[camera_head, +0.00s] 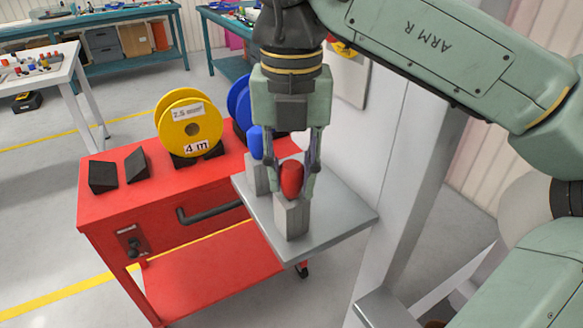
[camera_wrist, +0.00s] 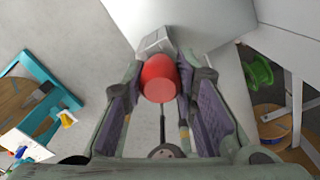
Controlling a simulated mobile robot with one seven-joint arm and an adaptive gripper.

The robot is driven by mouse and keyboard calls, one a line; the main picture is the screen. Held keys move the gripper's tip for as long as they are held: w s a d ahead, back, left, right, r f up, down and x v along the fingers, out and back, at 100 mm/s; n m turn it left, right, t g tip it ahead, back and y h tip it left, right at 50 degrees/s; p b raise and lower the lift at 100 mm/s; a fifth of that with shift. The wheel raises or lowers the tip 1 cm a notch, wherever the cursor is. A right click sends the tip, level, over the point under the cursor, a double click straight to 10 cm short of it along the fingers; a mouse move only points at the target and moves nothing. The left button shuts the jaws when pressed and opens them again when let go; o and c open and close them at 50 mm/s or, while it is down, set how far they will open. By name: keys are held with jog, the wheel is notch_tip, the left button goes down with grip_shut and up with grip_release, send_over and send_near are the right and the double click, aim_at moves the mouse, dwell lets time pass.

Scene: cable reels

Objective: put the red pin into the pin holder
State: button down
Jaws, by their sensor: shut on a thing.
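The red pin (camera_head: 291,179) has a rounded top and is held upright between the fingers of my gripper (camera_head: 312,168). A grey block-shaped holder (camera_head: 292,218) on the grey shelf is directly below the pin in the head view. I cannot tell whether the pin is seated in it or just above it. A second grey holder (camera_head: 262,181) carries a blue pin (camera_head: 255,143) behind it. In the wrist view the red pin (camera_wrist: 159,80) is between the fingers, with a grey block (camera_wrist: 155,42) just beyond it.
The grey shelf (camera_head: 345,217) adjoins a red cart (camera_head: 110,208) bearing a yellow reel (camera_head: 188,123), a blue reel (camera_head: 238,100) and black wedges (camera_head: 135,165). A pale wall panel (camera_head: 390,150) stands close on the right. Workbenches (camera_head: 95,18) are far behind.

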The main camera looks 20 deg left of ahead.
jog(key=c, duration=1.2)
grip_release()
notch_tip(320, 180, up, 8)
jog(key=shift+f, duration=0.25)
